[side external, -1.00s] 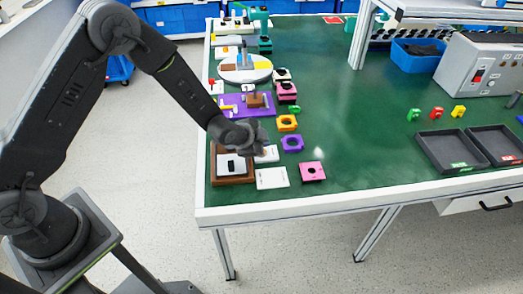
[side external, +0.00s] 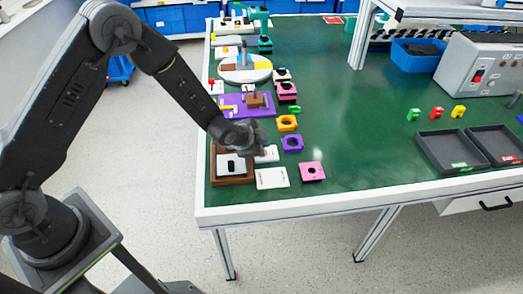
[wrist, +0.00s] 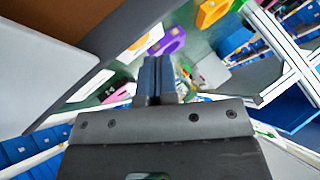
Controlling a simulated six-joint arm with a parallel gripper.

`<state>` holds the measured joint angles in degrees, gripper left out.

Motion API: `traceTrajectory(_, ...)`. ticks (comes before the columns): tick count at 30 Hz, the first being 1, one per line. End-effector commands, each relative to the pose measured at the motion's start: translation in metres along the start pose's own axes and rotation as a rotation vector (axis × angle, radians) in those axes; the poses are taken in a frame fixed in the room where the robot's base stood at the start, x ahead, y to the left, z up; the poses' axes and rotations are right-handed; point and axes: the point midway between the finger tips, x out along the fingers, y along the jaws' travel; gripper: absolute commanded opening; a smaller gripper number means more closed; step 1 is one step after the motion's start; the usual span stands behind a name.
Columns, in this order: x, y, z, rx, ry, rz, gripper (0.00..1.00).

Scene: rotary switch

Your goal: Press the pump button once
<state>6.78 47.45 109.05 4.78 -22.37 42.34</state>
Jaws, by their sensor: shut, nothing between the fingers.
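My gripper (side external: 264,150) is low over the near left corner of the green table, just above and to the right of a brown wooden box. In the wrist view its two dark fingers (wrist: 157,78) are together, with nothing seen between them. The brown box (side external: 216,178) has a pale top plate (side external: 222,161) with a black knob (side external: 231,166) on it. A white block (side external: 270,156) sits beside the box, partly hidden by my gripper. I cannot tell which part is the pump button, or whether my fingertips touch anything.
A white card (side external: 272,179), a pink block (side external: 312,171), a purple ring (side external: 292,143) and an orange ring (side external: 287,123) lie to the right. A purple board (side external: 236,111) is behind. Dark trays (side external: 447,150) stand at the right. The table's middle is clear.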

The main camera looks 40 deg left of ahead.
Motion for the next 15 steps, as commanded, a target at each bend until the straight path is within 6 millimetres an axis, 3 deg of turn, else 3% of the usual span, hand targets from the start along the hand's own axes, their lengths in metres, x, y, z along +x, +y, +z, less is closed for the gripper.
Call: traceTrajectory(15, 0.0043, 0.0031, 0.0031, 0.0, 0.0, 0.0, 0.0)
